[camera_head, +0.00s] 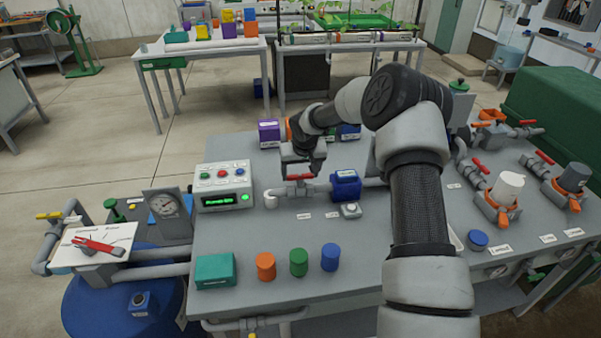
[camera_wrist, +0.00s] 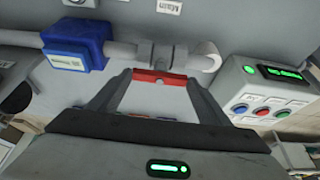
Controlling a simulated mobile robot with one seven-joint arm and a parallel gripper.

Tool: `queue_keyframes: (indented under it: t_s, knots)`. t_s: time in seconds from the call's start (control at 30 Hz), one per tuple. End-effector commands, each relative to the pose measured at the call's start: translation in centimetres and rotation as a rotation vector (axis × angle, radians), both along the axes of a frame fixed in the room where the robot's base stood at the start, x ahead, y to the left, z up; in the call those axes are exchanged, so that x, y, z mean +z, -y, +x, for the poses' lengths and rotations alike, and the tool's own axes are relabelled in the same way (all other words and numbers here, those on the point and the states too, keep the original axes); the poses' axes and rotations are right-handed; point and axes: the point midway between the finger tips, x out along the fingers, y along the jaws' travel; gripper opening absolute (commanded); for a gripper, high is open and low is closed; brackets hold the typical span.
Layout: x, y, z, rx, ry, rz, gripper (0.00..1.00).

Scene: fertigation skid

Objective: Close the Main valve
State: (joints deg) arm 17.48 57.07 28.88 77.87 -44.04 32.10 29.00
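The Main valve has a red bar handle (camera_head: 300,177) on a grey pipe on the skid table. In the wrist view the red handle (camera_wrist: 160,77) lies roughly in line with the pipe, and a label reading "Main" (camera_wrist: 170,6) is beyond it. My gripper (camera_head: 302,172) points down over the handle. In the wrist view my gripper (camera_wrist: 158,80) has its fingers wide apart, with the tips near the two ends of the handle. Whether the tips touch the handle is not clear.
A blue meter block (camera_head: 345,185) sits on the same pipe, close beside the valve. A control box (camera_head: 223,187) with buttons and a green display stands left of it. Orange (camera_head: 265,266), green (camera_head: 299,262) and blue (camera_head: 330,257) cylinders stand at the front.

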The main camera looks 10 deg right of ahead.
Motion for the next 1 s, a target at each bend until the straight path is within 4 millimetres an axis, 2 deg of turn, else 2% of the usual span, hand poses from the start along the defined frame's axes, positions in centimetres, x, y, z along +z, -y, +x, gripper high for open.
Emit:
queue_keyframes:
  t_s: [0.03,0.1,0.13,0.37,0.57,1.0]
  knots:
    - [0.01,0.01,-0.01,0.000,0.000,0.000,0.62]
    - [0.01,0.01,-0.02,0.000,0.000,0.000,0.50]
    - [0.01,0.01,-0.02,0.000,0.000,0.000,0.48]
    - [-0.11,-0.05,0.00,-0.018,0.001,-0.001,0.48]
    - [-0.39,-0.25,0.03,-0.098,0.002,-0.002,0.48]
    - [-0.39,-0.84,0.21,-0.476,0.004,-0.001,0.48]
